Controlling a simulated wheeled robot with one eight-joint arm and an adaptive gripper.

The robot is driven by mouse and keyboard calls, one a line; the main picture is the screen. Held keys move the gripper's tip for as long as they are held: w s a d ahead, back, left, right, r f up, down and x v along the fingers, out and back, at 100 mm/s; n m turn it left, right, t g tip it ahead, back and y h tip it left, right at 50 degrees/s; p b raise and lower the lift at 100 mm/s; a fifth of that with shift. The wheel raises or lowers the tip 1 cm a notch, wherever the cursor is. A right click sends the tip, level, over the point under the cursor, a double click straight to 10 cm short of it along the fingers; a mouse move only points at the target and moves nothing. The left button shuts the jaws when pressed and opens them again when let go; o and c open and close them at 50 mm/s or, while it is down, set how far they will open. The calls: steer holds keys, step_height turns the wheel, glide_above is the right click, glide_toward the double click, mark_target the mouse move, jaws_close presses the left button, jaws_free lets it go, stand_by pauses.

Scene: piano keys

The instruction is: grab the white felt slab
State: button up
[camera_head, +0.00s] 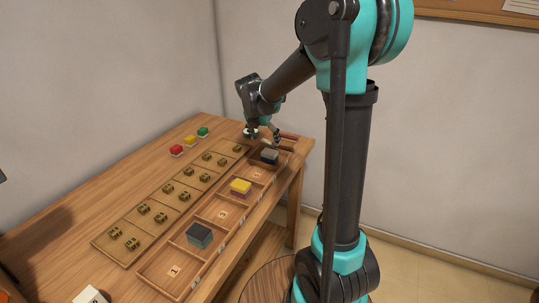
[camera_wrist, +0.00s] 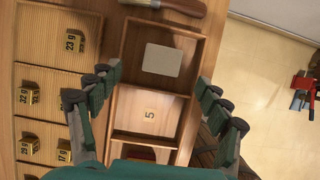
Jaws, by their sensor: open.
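A pale grey-white slab (camera_wrist: 162,60) lies flat in the end compartment of the wooden tray (camera_wrist: 113,122), beyond the empty compartment marked 5, in the wrist view. In the head view my gripper (camera_head: 265,138) is above the table's far end, close to the slab.
Other tray compartments hold a yellow-topped block (camera_head: 240,186) and a dark grey block (camera_head: 199,235). Numbered brass weights (camera_wrist: 75,41) stand on a board beside the tray. A wooden-handled tool (camera_wrist: 180,6) lies past the tray's end. Red, yellow and green blocks (camera_head: 190,140) line the back.

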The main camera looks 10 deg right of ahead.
mark_target(270, 151)
steer(key=shift+s+x, duration=0.15)
steer(key=shift+x, duration=1.65)
steer(key=shift+s+x, duration=0.15)
steer(key=shift+x, duration=1.65)
steer(key=shift+d, duration=0.1)
steer(key=c, duration=0.9)
steer(key=shift+c, duration=0.2)
